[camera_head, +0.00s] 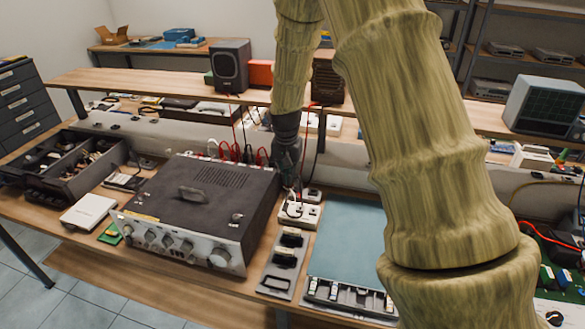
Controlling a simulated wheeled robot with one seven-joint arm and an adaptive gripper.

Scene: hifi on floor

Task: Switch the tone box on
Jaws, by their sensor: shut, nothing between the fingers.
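A dark hi-fi unit (215,205) with a silver knobbed front (185,245) stands on the wooden bench, left of centre. It looks like an amplifier; I cannot tell for sure whether it is the tone box. A large knob sits at the right end of its front, and the state of any switch is too small to read. My gripper (293,187) is shut and empty, pointing down beyond the unit's right side. Below its tips is a small white socket-like block (298,212) with cables; I cannot tell whether they touch. My arm hides much of the right side.
A grey slotted plate (284,262) and a blue-green panel (347,245) lie right of the unit. A dark compartment tray (65,165) and a white box (88,213) lie left. Red cables hang behind. A raised shelf (150,85) carries a black speaker (230,66).

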